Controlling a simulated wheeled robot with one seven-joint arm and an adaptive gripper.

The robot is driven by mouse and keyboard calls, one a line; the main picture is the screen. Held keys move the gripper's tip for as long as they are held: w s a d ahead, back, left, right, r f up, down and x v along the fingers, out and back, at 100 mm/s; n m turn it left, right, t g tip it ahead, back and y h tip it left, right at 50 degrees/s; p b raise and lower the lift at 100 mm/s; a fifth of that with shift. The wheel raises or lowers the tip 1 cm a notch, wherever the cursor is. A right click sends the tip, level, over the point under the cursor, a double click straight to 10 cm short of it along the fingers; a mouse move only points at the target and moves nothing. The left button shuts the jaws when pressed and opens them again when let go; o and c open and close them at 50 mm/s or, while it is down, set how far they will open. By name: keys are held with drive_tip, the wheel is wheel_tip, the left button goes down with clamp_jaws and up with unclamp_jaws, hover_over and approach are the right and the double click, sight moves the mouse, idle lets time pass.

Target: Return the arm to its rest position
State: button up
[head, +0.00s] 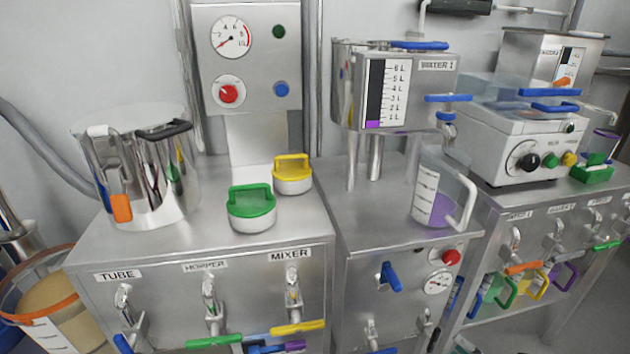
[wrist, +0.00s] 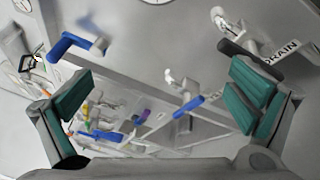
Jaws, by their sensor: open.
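My gripper (wrist: 165,103) shows in the wrist view with its two teal-padded fingers spread wide apart. Nothing is between the fingers. Beyond it, the wrist view shows a steel cabinet front with a blue-handled valve (wrist: 75,45) at the upper left and another blue-handled valve (wrist: 187,106) near the middle. A dark-handled valve (wrist: 240,50) by a label reading DRAIN (wrist: 282,54) is behind the right finger. Whether the fingers touch any handle cannot be told. The head view does not show my gripper or arm.
The head view shows a steel cabinet (head: 130,247) with valves, a steel vessel (head: 150,185), green (head: 251,208) and yellow (head: 292,174) lids, and a jug of purple liquid (head: 440,192) near the middle cabinet's edge. A bucket (head: 50,300) stands at lower left. Handles project from the cabinet fronts.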

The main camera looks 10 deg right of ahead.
drive_tip(key=s+a+r+n+g+y, duration=0.1)
drive_tip(key=a+r+n+g+y, duration=0.1)
drive_tip(key=a+r+n+g, duration=0.5)
drive_tip(key=a+r+n+g+y, duration=0.1)
drive_tip(key=a+r+n+g, duration=0.3)
drive_tip(key=r+n, duration=0.55)
drive_tip(key=s+a+r+n+g+y, duration=0.1)
drive_tip(key=a+r+n+g+y, duration=0.1)
drive_tip(key=a+r+n+g, duration=0.55)
drive_tip(key=s+a+r+n+h, duration=0.4)
drive_tip(key=s+r+n+h, duration=0.2)
drive_tip(key=s+r+n, duration=0.25)
drive_tip(key=s+d+r+n+t+h, duration=0.1)
drive_tip(key=s+r+n+t+h, duration=0.25)
drive_tip(key=s+n+h, duration=0.55)
wheel_tip(320, 180, up, 28)
drive_tip(key=s+n+t+y+p, duration=0.1)
drive_tip(key=n+t+y+p, duration=0.1)
drive_tip(key=p, duration=2.4)
drive_tip(key=shift+s+d+t, duration=0.4)
